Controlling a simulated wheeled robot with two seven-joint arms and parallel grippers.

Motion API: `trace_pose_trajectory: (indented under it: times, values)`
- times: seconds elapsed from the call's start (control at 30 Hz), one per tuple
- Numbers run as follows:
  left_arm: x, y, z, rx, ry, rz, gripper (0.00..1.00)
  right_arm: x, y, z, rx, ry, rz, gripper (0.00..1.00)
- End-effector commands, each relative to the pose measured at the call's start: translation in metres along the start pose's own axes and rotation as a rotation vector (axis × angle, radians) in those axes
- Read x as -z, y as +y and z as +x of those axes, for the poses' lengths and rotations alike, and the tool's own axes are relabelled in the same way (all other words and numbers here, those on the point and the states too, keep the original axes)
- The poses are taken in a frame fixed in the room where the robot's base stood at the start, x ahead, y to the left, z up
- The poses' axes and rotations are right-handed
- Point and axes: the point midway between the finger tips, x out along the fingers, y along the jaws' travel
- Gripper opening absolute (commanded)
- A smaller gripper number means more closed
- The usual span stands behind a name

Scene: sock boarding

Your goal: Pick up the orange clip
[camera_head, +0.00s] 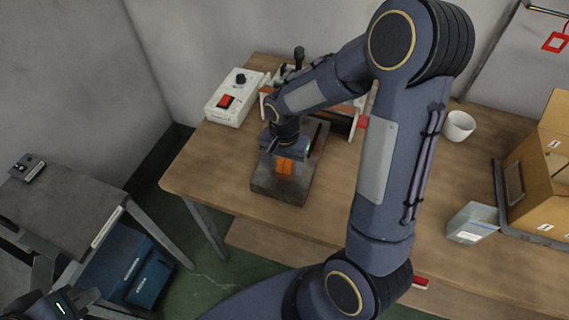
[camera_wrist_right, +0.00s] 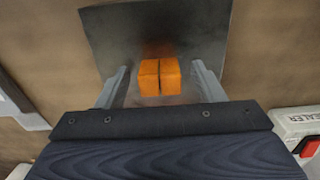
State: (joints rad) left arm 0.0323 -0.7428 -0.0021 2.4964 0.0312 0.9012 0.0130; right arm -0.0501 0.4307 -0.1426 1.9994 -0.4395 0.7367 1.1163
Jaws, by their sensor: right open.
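The orange clip (camera_head: 285,167) sits on a dark metal plate (camera_head: 262,180) on the wooden table. In the right wrist view the clip (camera_wrist_right: 149,78) shows as two orange blocks side by side with a thin dark gap. My right gripper (camera_head: 284,158) is over the plate. In the wrist view its grey fingers stand apart on either side of the clip, with space between each finger and the clip. My left gripper (camera_head: 62,304) is at the bottom left corner, cut off by the frame, and its jaws are unclear.
A white box with a red switch (camera_head: 236,98) stands behind the plate; it also shows in the wrist view (camera_wrist_right: 300,125). A white cup (camera_head: 459,126), a small pale container (camera_head: 471,222) and cardboard boxes (camera_head: 535,165) are to the right. My right arm hides the middle of the table.

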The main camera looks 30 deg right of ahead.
Motion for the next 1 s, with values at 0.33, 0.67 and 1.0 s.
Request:
trace_pose_trajectory:
  times: [0.33, 0.67, 1.0]
  values:
    - [0.0, 0.0, 0.0, 0.0, 0.0, 0.0, 0.0, 0.0, 0.0, -0.001, 0.001, 0.0, 0.0, 0.2]
    - [0.0, 0.0, 0.0, 0.0, 0.0, 0.0, 0.0, 0.0, -0.001, -0.003, 0.002, 0.001, 0.0, 0.15]
    - [-0.001, -0.001, 0.002, 0.0, 0.0, 0.0, 0.0, -0.005, 0.007, -0.044, 0.007, 0.004, 0.0, 0.15]
